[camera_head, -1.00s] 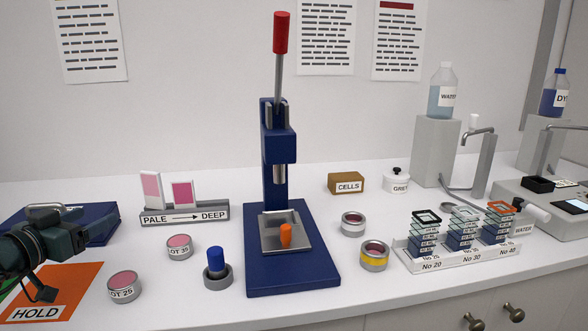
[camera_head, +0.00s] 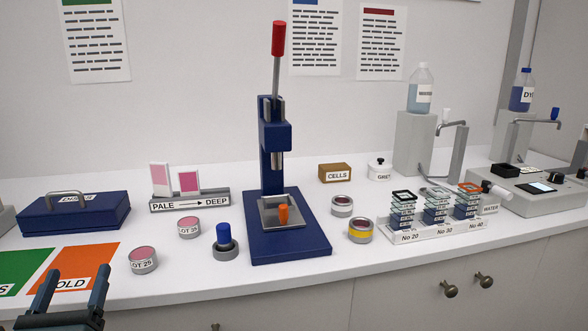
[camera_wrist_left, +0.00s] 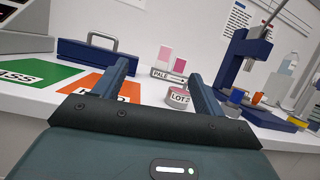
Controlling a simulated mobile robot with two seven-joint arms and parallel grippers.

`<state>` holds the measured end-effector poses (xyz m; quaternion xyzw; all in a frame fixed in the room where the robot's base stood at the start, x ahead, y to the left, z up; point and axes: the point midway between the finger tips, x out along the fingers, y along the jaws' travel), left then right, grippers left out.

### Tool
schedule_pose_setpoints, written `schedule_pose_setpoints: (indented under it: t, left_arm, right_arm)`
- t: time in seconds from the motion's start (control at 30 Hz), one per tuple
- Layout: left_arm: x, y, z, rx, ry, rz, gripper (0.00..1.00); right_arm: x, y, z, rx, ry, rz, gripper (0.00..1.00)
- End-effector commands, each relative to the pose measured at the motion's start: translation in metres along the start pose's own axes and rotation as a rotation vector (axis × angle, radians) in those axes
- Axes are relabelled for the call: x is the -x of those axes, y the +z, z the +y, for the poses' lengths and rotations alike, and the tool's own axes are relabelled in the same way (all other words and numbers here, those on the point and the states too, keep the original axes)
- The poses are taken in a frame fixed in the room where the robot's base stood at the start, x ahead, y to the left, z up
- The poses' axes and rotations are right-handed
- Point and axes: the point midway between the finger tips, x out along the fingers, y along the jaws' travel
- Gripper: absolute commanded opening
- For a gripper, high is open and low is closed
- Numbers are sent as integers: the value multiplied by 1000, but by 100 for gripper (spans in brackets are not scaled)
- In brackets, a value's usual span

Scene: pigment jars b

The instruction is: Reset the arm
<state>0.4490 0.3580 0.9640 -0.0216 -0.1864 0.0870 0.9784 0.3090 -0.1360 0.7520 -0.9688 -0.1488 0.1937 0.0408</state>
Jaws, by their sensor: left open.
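My left gripper (camera_head: 75,290) is at the lower left of the head view, over the front edge of the orange HOLD mat (camera_head: 84,262). Its two fingers stand apart with nothing between them. In the left wrist view the open fingers (camera_wrist_left: 158,85) point toward the bench, with a pink LOT jar (camera_wrist_left: 178,97) beyond them, near the right finger. My right gripper is not in view.
Pink jars (camera_head: 143,260) and (camera_head: 189,228) and a blue-topped piece (camera_head: 224,240) stand left of the blue press (camera_head: 312,248). A blue case (camera_head: 100,215) lies behind the mats. Sieve stacks (camera_head: 436,212) stand at right. Bare bench lies in front.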

Motion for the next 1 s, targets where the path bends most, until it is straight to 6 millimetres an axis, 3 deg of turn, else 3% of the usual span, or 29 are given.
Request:
schedule_pose_setpoints:
  t: [0.03, 0.17, 0.23, 0.33, 0.53, 0.8, 1.0]
  left_arm:
    - [18, -18, 12, 273, 139, 64, 71]
    - [76, -73, 30, 925, 554, 195, 71]
    - [116, -104, 26, 1221, 803, 247, 71]
    - [167, -134, 9, 1512, 1116, 293, 71]
    - [238, -156, -36, 1812, 1589, 337, 71]
    - [306, -152, -97, 1969, 2121, 368, 71]
    - [291, -164, -113, 2133, 1980, 449, 71]
  right_arm:
    - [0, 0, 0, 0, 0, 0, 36]
    - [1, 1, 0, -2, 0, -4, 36]
    - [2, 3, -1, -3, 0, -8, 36]
    - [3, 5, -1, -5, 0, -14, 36]
    - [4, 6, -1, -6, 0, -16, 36]
    - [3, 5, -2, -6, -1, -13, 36]
    - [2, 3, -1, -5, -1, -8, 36]
